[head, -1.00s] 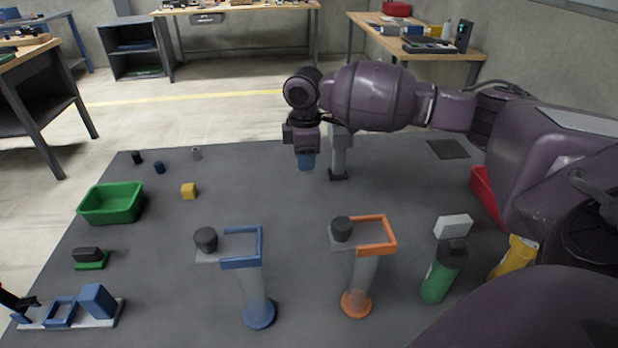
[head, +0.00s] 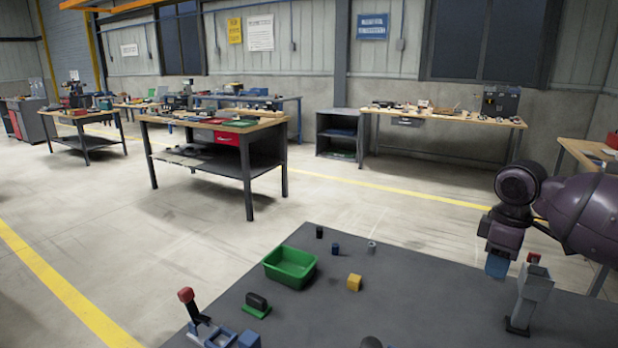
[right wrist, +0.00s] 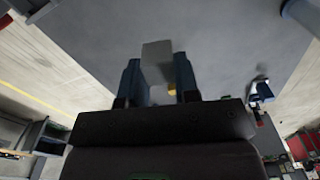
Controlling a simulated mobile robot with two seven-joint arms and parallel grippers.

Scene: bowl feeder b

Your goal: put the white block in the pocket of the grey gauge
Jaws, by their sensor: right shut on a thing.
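My right gripper (head: 497,265) hangs above the grey table at the right of the head view. In the right wrist view a pale block (right wrist: 157,55), light grey in the shade, sits between the fingers of my right gripper (right wrist: 158,78). I take it for the white block; in the head view it cannot be made out. A grey upright stand (head: 527,303) with a dark foot and a red top stands just right of the gripper, apart from it. I cannot tell whether this is the grey gauge; no pocket shows. My left gripper is not in clear view.
A green bin (head: 290,268), a yellow cube (head: 354,283) and several small cylinders stand on the table (head: 420,315). A black block on a green base (head: 257,305) and a blue fixture (head: 222,338) are at lower left. The middle of the table is clear.

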